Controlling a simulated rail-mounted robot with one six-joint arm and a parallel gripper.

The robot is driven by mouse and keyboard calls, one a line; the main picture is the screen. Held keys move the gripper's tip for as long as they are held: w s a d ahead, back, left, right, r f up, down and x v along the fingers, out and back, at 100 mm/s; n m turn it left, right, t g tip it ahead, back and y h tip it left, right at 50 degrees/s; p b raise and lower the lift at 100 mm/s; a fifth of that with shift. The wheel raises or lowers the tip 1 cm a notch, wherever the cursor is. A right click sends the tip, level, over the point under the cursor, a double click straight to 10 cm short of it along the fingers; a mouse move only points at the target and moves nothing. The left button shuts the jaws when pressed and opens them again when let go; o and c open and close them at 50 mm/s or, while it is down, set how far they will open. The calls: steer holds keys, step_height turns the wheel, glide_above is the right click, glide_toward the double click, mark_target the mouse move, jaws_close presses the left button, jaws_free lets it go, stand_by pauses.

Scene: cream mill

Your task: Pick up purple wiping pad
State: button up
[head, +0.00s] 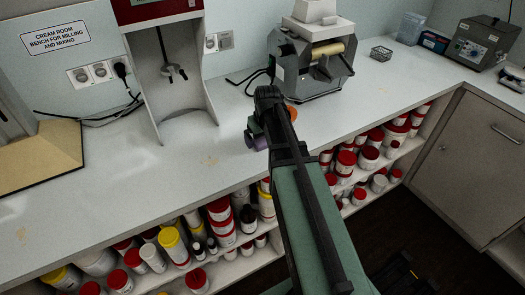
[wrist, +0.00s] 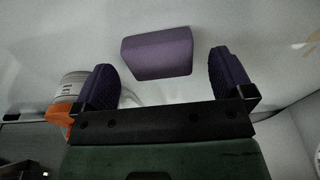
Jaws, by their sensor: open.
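The purple wiping pad (wrist: 157,54) is a small block lying on the pale bench top. In the wrist view it sits just beyond the space between my gripper's two fingers, nearer the left one, and looks untouched. My gripper (wrist: 164,78) is open and empty, with dark purple finger pads on both sides. In the head view my gripper (head: 258,122) is low over the bench near its front edge, and my arm hides part of that area. A purple patch beside it may be the wiping pad (head: 260,143), partly hidden.
An orange item (wrist: 62,115) and a white, labelled cylinder (wrist: 72,86) are beside the left finger. A grey roller mill (head: 312,75) stands behind my gripper. A dispenser stand (head: 190,125) is left of it. Shelves of jars (head: 222,225) lie below.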

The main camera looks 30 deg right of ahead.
mark_target(263, 140)
steer(key=shift+w+f, duration=0.1)
steer(key=shift+f, duration=0.4)
steer(key=c, duration=1)
step_height(263, 140, up, 20)
steer(key=p, duration=2)
